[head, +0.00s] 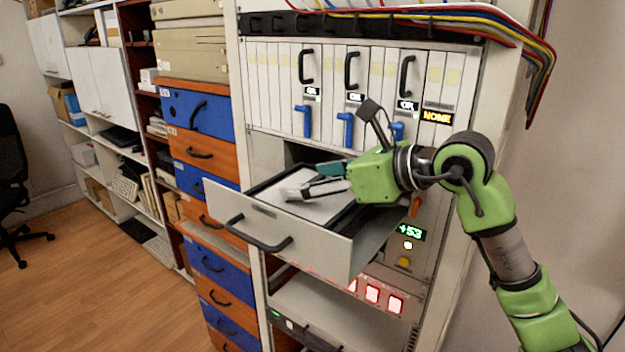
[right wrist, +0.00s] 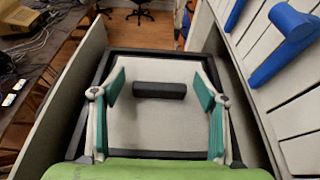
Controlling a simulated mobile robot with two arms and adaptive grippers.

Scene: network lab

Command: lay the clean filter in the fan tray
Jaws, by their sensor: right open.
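The fan tray (head: 285,238) is a grey drawer pulled out of the rack, with a dark handle on its front. A pale grey filter panel (head: 318,208) lies inside it within a black frame. In the right wrist view the filter (right wrist: 160,125) shows a dark grip bar (right wrist: 160,90) across its middle. My right gripper (head: 312,181) is over the tray, its fingers spread. In the right wrist view the teal pads stand apart on either side of the bar, not touching it. Whether the panel sits fully flat is hard to tell. My left gripper is out of view.
Card modules with black handles and blue levers (head: 346,128) stand right above the tray. Coloured cables (head: 480,25) hang along the rack's top right. Below are lit red buttons (head: 372,294) and an open shelf.

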